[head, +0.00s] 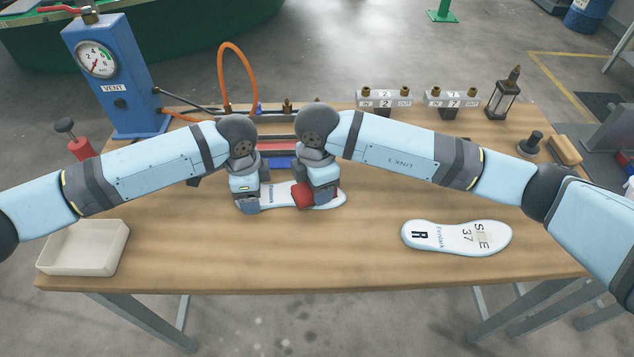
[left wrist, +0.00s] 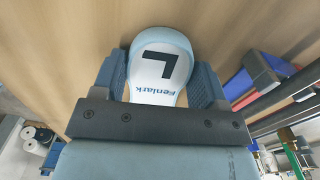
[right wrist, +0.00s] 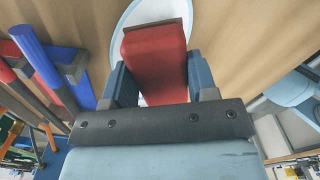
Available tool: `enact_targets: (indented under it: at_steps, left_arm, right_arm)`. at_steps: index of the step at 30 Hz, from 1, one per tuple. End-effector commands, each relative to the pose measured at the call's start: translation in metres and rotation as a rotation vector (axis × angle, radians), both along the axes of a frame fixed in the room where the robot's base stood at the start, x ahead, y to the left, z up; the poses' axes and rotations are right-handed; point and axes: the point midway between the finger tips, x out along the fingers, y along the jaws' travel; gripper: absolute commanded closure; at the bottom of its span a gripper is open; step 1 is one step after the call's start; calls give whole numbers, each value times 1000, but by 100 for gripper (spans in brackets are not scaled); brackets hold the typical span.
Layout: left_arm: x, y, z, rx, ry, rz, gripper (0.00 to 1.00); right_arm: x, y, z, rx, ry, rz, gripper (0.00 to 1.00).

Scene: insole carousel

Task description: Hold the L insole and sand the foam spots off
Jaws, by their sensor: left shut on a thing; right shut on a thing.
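The L insole (head: 275,193) lies flat on the table at the middle, white with a pale blue edge. Its L mark shows in the left wrist view (left wrist: 165,68). My left gripper (head: 246,204) is shut on the insole across its L-marked end. My right gripper (head: 318,200) is shut on a red block, the sander (head: 303,193), which also fills the jaws in the right wrist view (right wrist: 155,65). The block is over the other part of the insole; I cannot tell whether it touches. Foam spots are not visible; the block and grippers hide much of the surface.
The R insole (head: 457,237) lies at the right on the wooden table (head: 300,262). An empty cream tray (head: 84,247) stands at the left front. A blue vent gauge post (head: 115,80), red and blue bars (head: 276,161), valve blocks (head: 384,101) and a lantern (head: 503,98) stand behind. The front middle is clear.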

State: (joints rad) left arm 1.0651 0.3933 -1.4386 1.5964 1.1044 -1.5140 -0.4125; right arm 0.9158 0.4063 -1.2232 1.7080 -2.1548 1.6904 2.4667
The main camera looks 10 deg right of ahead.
Motion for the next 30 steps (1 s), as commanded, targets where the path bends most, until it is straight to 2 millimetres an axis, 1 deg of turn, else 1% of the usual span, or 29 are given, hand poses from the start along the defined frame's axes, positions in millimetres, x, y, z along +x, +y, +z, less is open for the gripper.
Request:
enact_targets:
  at_steps: [11, 30]
  left_arm:
    - [0, 0, 0, 0, 0, 0, 56]
    - [0, 0, 0, 0, 0, 0, 56]
  right_arm:
    - [0, 0, -1, 0, 0, 0, 66]
    - [0, 0, -10, 0, 0, 0, 66]
